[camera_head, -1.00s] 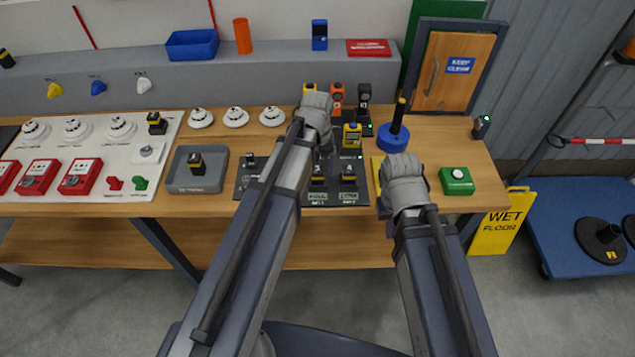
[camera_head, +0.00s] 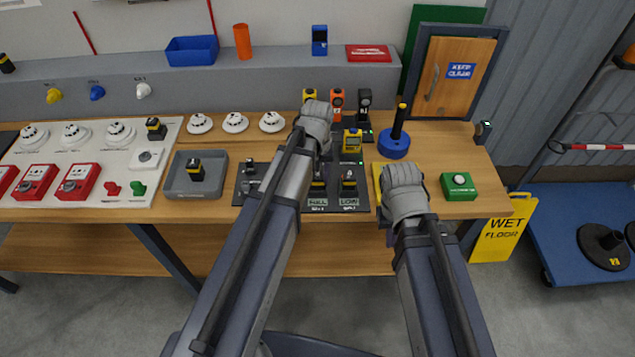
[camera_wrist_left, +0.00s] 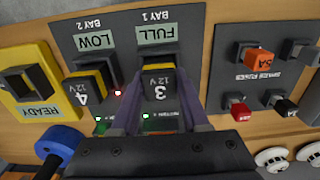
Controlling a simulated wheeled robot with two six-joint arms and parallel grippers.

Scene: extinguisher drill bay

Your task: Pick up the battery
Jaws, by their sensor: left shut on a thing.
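In the left wrist view a black battery (camera_wrist_left: 160,80) with a yellow band and the number 3 stands in the charger slot labelled BAY 1, FULL. My left gripper (camera_wrist_left: 160,98) is shut on it, one finger on each side. A second battery (camera_wrist_left: 88,88), number 4, stands beside it at BAY 2, LOW. In the head view the dark charger (camera_head: 335,204) is partly hidden by my left arm, and my left gripper (camera_head: 322,150) is over it. My right gripper (camera_head: 404,184) is over the bench's front right part; its fingers are hidden.
Other batteries stand in the grey tray (camera_head: 176,184) and on the white panel (camera_head: 155,128). A yellow READY holder (camera_wrist_left: 30,105), a blue round base (camera_head: 394,146) and a green button box (camera_head: 459,186) are on the right. A fuse board (camera_wrist_left: 262,85) adjoins the charger.

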